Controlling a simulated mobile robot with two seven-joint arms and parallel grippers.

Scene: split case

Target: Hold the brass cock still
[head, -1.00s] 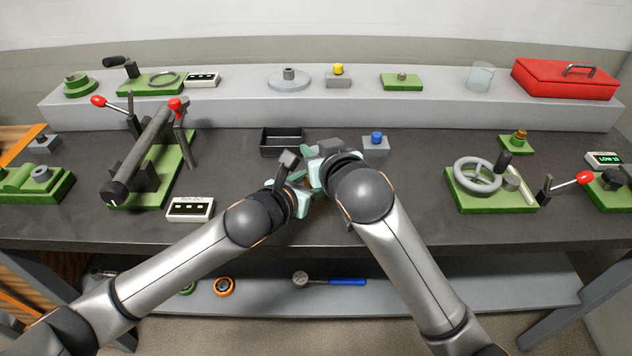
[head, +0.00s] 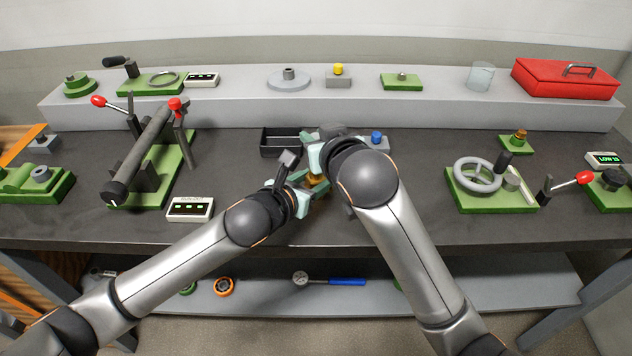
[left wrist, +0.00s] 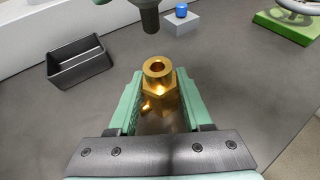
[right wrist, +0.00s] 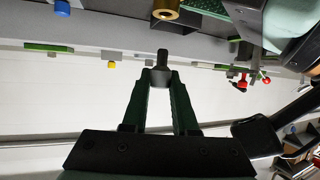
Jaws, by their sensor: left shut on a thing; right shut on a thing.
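The brass cock (left wrist: 158,83) is a shiny gold fitting with a hex body and a round hole facing up, seen in the left wrist view. It also shows in the head view (head: 317,182), partly covered. My left gripper (head: 306,194) is shut on it, with green jaws on both sides. My right gripper (head: 320,158) is shut on a dark grey stepped cylindrical part (right wrist: 160,72). That part also shows in the left wrist view (left wrist: 149,18), apart from the cock and beyond it. The cock's lower end is hidden between the left jaws.
A black open bin (head: 265,151) lies beyond my grippers, and a block with a blue knob (head: 376,138) stands close by my right gripper. A green base with a lever (head: 125,195) is at left; a handwheel fixture (head: 478,176) is at right. Nearby bench is mostly clear.

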